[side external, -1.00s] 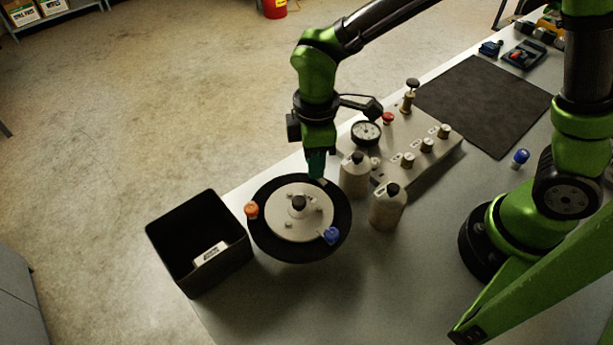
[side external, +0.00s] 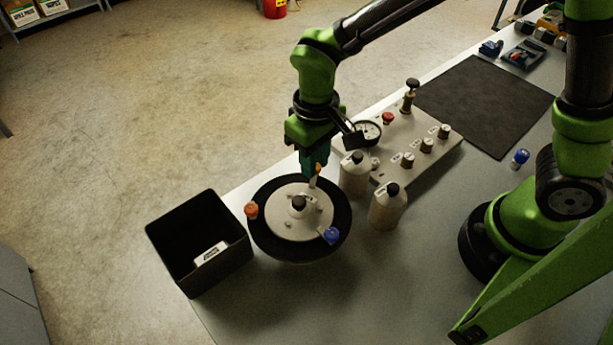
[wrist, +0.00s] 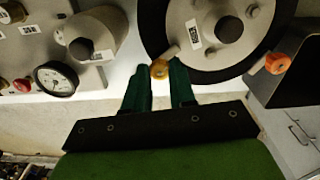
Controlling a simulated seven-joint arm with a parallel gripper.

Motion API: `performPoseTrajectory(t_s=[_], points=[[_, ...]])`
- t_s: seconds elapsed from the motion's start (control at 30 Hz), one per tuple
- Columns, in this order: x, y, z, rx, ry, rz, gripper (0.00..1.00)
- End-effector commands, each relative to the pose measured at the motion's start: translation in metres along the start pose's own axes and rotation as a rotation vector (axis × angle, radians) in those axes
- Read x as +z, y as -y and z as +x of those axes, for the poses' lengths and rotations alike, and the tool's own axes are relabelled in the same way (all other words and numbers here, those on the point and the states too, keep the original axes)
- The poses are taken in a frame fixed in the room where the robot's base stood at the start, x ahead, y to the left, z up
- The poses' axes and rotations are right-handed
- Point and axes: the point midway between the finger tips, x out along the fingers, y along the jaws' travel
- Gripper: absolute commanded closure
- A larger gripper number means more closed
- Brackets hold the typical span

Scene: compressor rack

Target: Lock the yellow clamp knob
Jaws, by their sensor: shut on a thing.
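The yellow clamp knob (wrist: 159,68) sits at the rim of the round black disc, on the side near my fingers in the wrist view. It also shows as a small yellow patch beside my fingers in the side view (side external: 318,169). My gripper (side external: 312,174) points down at the disc's back edge. Its teal fingers (wrist: 159,74) are shut on the knob, one on each side. A pale lever runs from the knob toward the plate. The black disc (side external: 262,232) carries a pale round plate (side external: 285,222) with a dark centre knob (side external: 298,202).
An orange knob (side external: 251,211) and a blue knob (side external: 331,235) sit on the disc's rim. A black bin (side external: 170,262) stands left. Two pale bottles (side external: 354,176) (side external: 387,211) stand close on the right, before a panel with a gauge (side external: 367,133). The front table is clear.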

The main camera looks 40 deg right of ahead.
Motion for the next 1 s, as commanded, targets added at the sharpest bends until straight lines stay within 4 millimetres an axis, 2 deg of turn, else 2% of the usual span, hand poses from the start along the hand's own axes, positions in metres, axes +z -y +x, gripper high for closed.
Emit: performPoseTrajectory(t_s=[0.4, 0.93, 0.97, 1.0], points=[[-0.0009, 0.0005, -0.002, -0.002, -0.004, 0.171, 1.0], [-0.0012, 0.0002, -0.0021, -0.002, -0.005, 0.192, 1.0], [-0.0012, 0.0002, -0.0021, -0.002, -0.005, 0.192, 0.7], [-0.0012, 0.0001, -0.0019, -0.002, -0.004, 0.191, 0.64]])
